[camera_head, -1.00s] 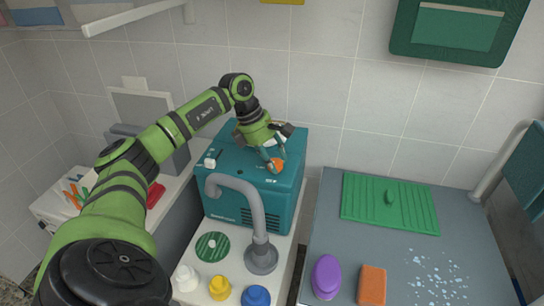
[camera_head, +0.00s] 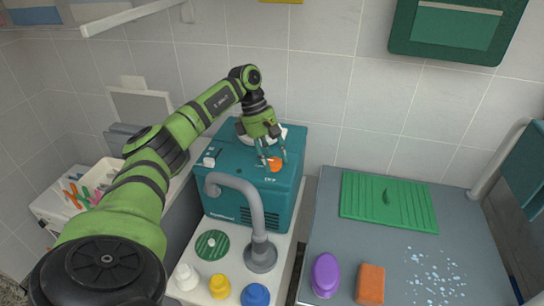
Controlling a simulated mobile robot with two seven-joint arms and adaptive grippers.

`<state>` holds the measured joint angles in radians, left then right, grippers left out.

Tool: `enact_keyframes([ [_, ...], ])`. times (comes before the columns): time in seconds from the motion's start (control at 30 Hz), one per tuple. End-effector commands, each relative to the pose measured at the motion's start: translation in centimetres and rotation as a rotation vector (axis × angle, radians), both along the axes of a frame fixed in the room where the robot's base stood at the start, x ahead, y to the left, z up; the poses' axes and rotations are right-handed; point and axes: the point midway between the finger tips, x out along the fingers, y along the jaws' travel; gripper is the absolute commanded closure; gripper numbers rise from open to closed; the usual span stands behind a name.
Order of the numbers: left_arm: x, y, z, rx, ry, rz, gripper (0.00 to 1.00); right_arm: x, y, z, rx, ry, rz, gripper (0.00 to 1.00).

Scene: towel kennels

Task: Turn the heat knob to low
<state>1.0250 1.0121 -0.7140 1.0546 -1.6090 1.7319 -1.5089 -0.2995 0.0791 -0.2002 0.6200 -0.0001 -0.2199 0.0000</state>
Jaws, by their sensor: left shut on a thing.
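The heat knob (camera_head: 274,164) is a small orange knob on the top of a teal dryer box (camera_head: 222,191). My left gripper (camera_head: 272,159) comes down from above and is shut on the orange knob, with its fingers on either side. A white switch (camera_head: 209,161) sits on the left of the same top face. The knob's pointer and the small white marks beside it are too small to read. My right gripper is not in view.
A grey curved nozzle pipe (camera_head: 251,205) stands in front of the box. Bottles with white, yellow (camera_head: 219,286) and blue (camera_head: 255,294) caps stand at the front. A purple oval (camera_head: 325,275), an orange block (camera_head: 370,284) and a green ribbed mat (camera_head: 389,202) lie on the grey table.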

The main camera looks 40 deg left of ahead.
Motion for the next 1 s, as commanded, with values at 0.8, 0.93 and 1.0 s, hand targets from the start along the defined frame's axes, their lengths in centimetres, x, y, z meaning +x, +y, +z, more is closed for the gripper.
enact_keyframes([
  [0.8, 0.0, 0.0, 0.3, -0.002, 0.004, -0.004, 0.36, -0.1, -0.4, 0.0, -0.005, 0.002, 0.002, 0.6],
  [0.93, 0.0, 0.6, 1.8, -0.002, 0.0, -0.003, 0.36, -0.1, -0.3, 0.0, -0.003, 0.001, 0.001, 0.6],
  [1.0, -0.1, 1.1, 3.2, -0.003, -0.001, -0.002, 0.36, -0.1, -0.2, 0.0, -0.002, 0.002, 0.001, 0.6],
])
